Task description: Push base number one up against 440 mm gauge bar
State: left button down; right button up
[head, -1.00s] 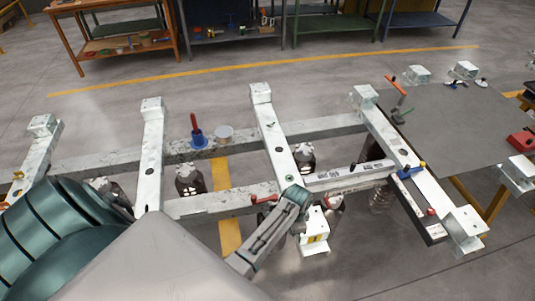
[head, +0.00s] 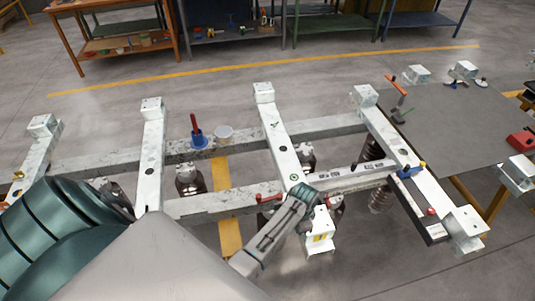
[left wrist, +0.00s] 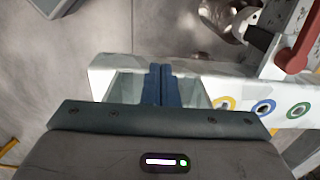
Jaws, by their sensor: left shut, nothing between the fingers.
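Base number one appears to be the white crossbeam (head: 283,145) lying across two long rails; its near end block also shows in the left wrist view (left wrist: 108,70). The white 440 mm gauge bar (head: 350,177) with dark markings lies along the near rail, between this crossbeam and the rightmost one. Its left end is close to the crossbeam; I cannot tell whether they touch. My left gripper (left wrist: 160,85) is shut and empty, its blue fingertips at the crossbeam's near end block, apparently against its side. In the head view the wrist hides the fingers. My right gripper is not in view.
A red-handled clamp (head: 268,198) sits on the near rail left of the crossbeam. A grey table (head: 465,115) is at the right. Another crossbeam (head: 151,150) lies to the left.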

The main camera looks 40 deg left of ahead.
pick_arm(q)
jog(key=shift+w+d+r, duration=0.25)
jog(key=shift+w+d, duration=0.2)
jog(key=shift+w, duration=0.2)
jog(key=shift+s+a+f, duration=0.25)
jog(key=shift+s+a, duration=0.45)
jog(key=shift+s, duration=0.25)
notch_tip(320, 180, up, 9)
dwell(0.3)
dwell(0.4)
